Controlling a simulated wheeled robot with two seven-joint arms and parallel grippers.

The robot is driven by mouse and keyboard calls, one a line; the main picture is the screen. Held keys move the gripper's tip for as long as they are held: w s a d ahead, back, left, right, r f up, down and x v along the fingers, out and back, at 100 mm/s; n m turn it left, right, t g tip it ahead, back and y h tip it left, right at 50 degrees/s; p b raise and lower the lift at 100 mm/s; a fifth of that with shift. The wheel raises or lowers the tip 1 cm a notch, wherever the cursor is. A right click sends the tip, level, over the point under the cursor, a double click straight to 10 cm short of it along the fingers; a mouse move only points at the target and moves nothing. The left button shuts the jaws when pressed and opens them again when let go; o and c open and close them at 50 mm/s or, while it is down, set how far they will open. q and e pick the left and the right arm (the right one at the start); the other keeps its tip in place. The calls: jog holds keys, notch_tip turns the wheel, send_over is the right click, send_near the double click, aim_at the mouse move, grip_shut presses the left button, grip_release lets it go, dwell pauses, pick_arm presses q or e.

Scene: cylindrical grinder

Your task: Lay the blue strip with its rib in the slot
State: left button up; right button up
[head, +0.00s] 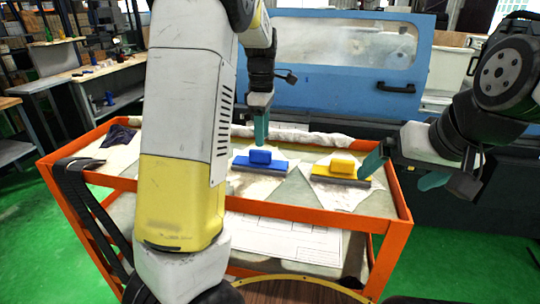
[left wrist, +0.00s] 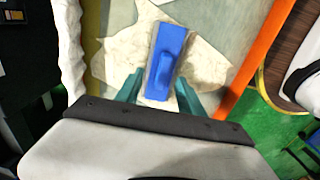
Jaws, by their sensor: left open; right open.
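The blue strip (head: 260,157) lies on a pale cloth on the cart's top, a raised blue block on a flat base. My left gripper (head: 261,118) points down just above it, and only part of its fingers shows in the head view. In the left wrist view the blue strip (left wrist: 167,55) runs lengthwise away from the open teal fingers (left wrist: 159,87), its near end between them, not gripped. My right gripper (head: 404,170) is open and empty, to the right of a yellow strip (head: 343,167). I cannot make out the rib or the slot.
The orange-framed cart (head: 303,215) has a raised rim around the top. A white sheet (head: 285,238) lies on its lower shelf. A blue machine with a windowed door (head: 345,70) stands behind. A dark cloth (head: 119,136) lies at the cart's left end.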

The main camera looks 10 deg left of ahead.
aim_at(260, 151)
pick_arm(q)
jog(key=f, duration=0.6)
jog(key=shift+s+a+f, duration=0.15)
jog(key=shift+s+a, duration=0.15)
jog(key=shift+s, duration=0.05)
jog(key=shift+c, duration=0.4)
grip_shut()
